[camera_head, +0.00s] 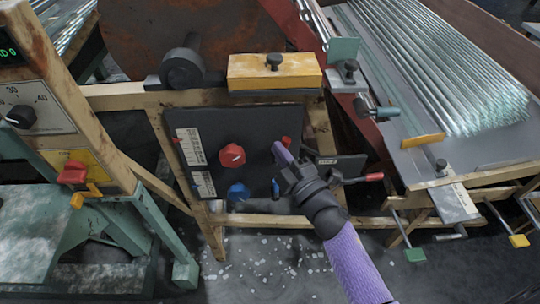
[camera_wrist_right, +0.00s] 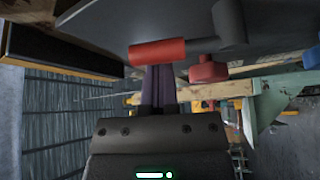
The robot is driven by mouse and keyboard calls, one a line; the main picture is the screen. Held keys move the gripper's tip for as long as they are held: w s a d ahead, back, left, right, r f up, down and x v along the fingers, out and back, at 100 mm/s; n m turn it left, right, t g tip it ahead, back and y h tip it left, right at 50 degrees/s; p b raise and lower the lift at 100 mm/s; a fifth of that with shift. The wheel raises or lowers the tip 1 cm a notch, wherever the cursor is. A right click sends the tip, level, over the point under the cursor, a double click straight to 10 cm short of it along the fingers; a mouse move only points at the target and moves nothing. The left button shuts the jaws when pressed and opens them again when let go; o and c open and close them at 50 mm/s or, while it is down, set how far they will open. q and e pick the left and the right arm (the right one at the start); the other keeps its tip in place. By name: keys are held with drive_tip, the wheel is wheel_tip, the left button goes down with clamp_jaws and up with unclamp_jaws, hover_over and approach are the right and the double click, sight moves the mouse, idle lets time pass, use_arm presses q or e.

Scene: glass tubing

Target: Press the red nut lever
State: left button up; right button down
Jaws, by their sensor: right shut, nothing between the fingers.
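A dark control panel (camera_head: 215,125) carries a small red lever (camera_head: 286,141) near its upper right. My right gripper (camera_head: 283,153) has its purple fingers together and empty, with the tips just below this red lever. In the right wrist view a red cylindrical handle (camera_wrist_right: 157,52) lies across the tips of my right gripper (camera_wrist_right: 160,75); it looks like the same lever, and I cannot tell whether they touch. Another lever with a red grip (camera_head: 374,177) sticks out right of the gripper. I cannot tell for certain which is the nut lever. My left gripper is out of view.
A red knob (camera_head: 232,155) and a blue knob (camera_head: 238,192) sit on the panel left of my gripper. The red knob also shows in the wrist view (camera_wrist_right: 208,70). A yellow block (camera_head: 275,72) is above the panel. A rack of glass tubes (camera_head: 440,70) stands at the right.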

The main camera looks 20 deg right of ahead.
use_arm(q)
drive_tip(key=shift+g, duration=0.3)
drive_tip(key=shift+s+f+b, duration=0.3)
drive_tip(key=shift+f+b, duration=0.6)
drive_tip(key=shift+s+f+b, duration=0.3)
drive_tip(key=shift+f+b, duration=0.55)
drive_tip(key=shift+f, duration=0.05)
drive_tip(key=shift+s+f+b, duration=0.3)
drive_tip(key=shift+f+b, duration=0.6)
use_arm(e)
drive_tip(key=shift+s+d+f+m+t+h, duration=0.2)
drive_tip(key=shift+d+f+m+t+h, duration=0.7)
drive_tip(key=shift+m, duration=1.45)
drive_tip(key=shift+s+d+m+t+h, duration=0.2)
drive_tip(key=shift+d+m+t+h, duration=0.3)
drive_tip(key=shift+m+h, duration=1.35)
drive_tip(key=shift+s+d+f+m+t+h, duration=0.2)
drive_tip(key=shift+d+f+m+t+h, duration=0.4)
drive_tip(key=shift+m, duration=2.2)
drive_tip(key=shift+d+r, duration=0.1)
drive_tip(key=shift+r, duration=0.05)
